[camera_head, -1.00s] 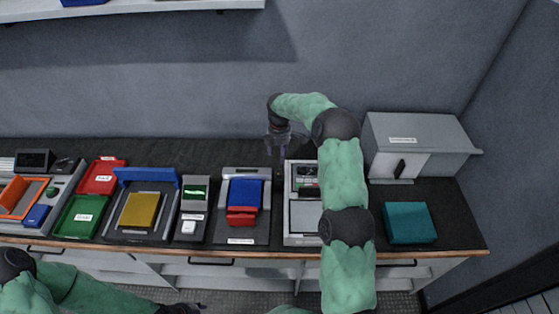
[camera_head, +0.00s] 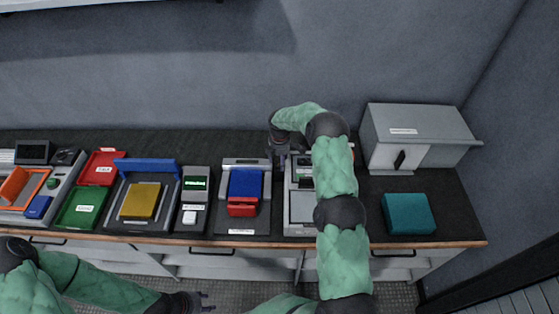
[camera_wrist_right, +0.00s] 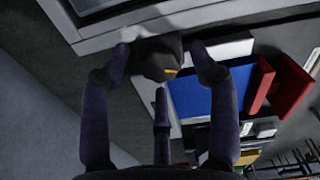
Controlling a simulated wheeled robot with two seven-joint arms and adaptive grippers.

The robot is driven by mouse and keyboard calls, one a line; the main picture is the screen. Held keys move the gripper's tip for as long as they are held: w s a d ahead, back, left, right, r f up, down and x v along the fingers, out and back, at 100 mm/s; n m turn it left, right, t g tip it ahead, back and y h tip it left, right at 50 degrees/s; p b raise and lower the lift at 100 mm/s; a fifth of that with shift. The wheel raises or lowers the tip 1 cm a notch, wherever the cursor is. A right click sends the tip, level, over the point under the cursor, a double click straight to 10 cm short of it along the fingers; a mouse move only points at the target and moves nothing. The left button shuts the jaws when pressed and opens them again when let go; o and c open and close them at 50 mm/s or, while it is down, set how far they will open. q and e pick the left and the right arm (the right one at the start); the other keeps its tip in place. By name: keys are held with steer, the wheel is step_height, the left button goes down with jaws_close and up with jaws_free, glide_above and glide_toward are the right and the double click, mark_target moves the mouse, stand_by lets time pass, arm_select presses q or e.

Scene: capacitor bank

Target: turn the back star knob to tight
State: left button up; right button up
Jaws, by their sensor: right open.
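The dark star knob (camera_wrist_right: 157,58) with a yellow mark shows in the right wrist view, between the fingers of my right gripper (camera_wrist_right: 160,75). The fingers are spread around the knob, and I cannot tell whether they touch it. In the head view my right gripper (camera_head: 280,158) points down at the back of the bench, between the blue-and-red fixture and the grey device; the knob is hidden there. My left gripper (camera_head: 207,301) is low in front of the bench, its fingers apart and empty.
A blue block (camera_head: 246,184) with a red part (camera_head: 242,207) sits left of my right gripper. The grey device (camera_head: 302,207) is partly behind my right arm. A grey cabinet (camera_head: 420,128) and a teal block (camera_head: 409,214) stand to the right.

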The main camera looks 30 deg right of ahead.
steer(key=c, duration=1.1)
steer(key=shift+c, duration=0.2)
